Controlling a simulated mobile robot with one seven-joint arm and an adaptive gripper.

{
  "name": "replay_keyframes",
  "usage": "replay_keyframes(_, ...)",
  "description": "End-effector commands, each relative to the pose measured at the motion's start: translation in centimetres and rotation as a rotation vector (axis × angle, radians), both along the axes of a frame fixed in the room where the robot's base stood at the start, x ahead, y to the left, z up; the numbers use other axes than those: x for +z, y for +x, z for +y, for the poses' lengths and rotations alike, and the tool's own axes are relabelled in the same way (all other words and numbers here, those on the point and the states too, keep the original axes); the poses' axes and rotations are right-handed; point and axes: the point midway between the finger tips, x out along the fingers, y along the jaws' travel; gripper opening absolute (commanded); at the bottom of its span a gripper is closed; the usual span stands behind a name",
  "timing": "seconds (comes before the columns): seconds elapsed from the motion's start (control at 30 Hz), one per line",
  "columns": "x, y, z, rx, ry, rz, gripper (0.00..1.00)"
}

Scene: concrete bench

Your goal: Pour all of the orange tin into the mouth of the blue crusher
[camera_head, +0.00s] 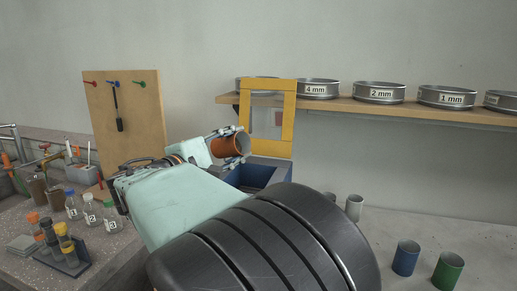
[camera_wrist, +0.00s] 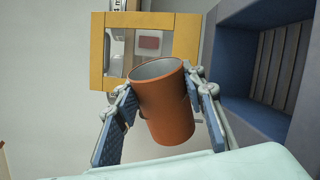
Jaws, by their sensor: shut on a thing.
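My gripper (camera_head: 231,146) is shut on the orange tin (camera_head: 226,146), with one finger on each side of it. In the head view the tin lies tipped far over, close to level, with its open end to the right. The tin (camera_wrist: 165,112) fills the middle of the wrist view; its pale inner wall shows at the rim, but I cannot see its contents. The blue crusher (camera_head: 270,162) stands just below and beyond the tin, with a yellow frame (camera_head: 290,120) behind its mouth. In the wrist view the crusher's slatted mouth (camera_wrist: 228,62) is at the right, apart from the tin.
A shelf (camera_head: 350,106) with several labelled sieves runs along the wall. A blue tin (camera_head: 405,260), a green tin (camera_head: 448,273) and grey cylinders (camera_head: 354,208) stand at the right. A pegboard (camera_head: 125,130), bottles (camera_head: 90,210) and a vial rack (camera_head: 68,262) are at the left.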

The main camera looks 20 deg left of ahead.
Motion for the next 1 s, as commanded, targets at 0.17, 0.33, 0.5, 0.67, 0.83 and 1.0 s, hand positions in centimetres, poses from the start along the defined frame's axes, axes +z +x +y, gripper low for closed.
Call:
replay_keyframes(0.17, -0.3, 0.0, -0.1, -0.001, 0.037, -0.008, 0.06)
replay_keyframes(0.33, -0.5, 0.0, -0.2, -0.001, 0.071, -0.015, 0.06)
replay_keyframes(0.5, -0.8, 0.0, -0.2, -0.001, 0.103, -0.021, 0.06)
replay_keyframes(0.67, -1.0, 0.0, -0.3, -0.001, 0.135, -0.027, 0.06)
replay_keyframes(0.83, -1.1, -0.1, -0.4, -0.001, 0.17, -0.034, 0.06)
replay_keyframes(1.0, -1.3, -0.1, -0.5, -0.001, 0.204, -0.041, 0.06)
